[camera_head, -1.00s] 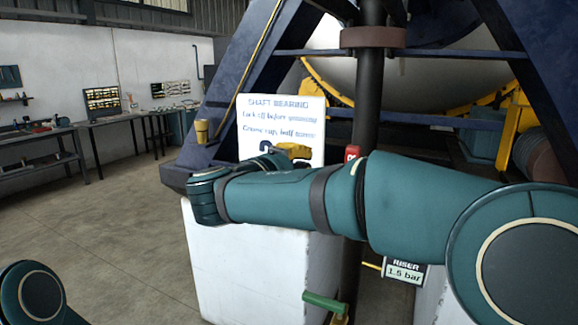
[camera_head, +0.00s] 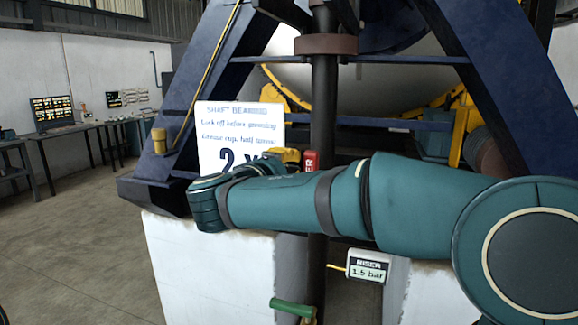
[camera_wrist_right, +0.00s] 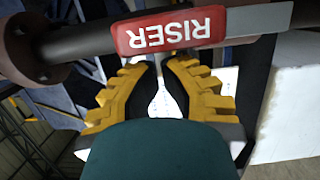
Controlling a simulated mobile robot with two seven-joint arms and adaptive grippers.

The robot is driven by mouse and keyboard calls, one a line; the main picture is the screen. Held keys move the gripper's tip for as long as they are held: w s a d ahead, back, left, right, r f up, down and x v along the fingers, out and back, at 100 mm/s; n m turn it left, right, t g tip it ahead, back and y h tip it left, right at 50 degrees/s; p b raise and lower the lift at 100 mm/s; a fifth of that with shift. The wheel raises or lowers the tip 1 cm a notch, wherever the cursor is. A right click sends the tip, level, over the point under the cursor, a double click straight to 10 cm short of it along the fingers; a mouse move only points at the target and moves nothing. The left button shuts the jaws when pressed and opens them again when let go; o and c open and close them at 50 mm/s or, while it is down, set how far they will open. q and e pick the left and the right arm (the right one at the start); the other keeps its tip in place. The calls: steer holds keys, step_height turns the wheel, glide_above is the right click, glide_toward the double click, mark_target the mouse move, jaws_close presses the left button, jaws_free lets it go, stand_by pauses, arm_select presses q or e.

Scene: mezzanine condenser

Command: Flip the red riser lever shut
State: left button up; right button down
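The red riser lever (camera_head: 311,161) shows in the head view as a small upright red piece against the dark vertical pipe, partly hidden below by my right arm. In the right wrist view its red RISER grip (camera_wrist_right: 170,30) lies across the picture just beyond my fingertips, on a grey bar. My right gripper (camera_head: 287,157) is just left of the lever in the head view. In the wrist view its yellow fingers (camera_wrist_right: 160,66) stand apart with a gap between the dark pads. The grip is not seen between them; contact cannot be told. My left gripper is not in view.
A white shaft bearing sign (camera_head: 240,125) stands behind my right gripper. A RISER gauge (camera_head: 368,267) reads 1.5 bar. A green handle (camera_head: 291,307) is low in front, beside a white block (camera_head: 205,270). Blue frame beams rise on both sides. Open floor lies left.

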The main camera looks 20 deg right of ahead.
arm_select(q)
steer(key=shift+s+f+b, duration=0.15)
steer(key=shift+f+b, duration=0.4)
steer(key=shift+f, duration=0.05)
arm_select(e)
steer(key=shift+s+d+m, duration=0.15)
steer(key=shift+d+m, duration=0.1)
steer(key=shift+m, duration=0.15)
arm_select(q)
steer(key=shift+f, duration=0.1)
arm_select(e)
steer(key=shift+r, duration=0.1)
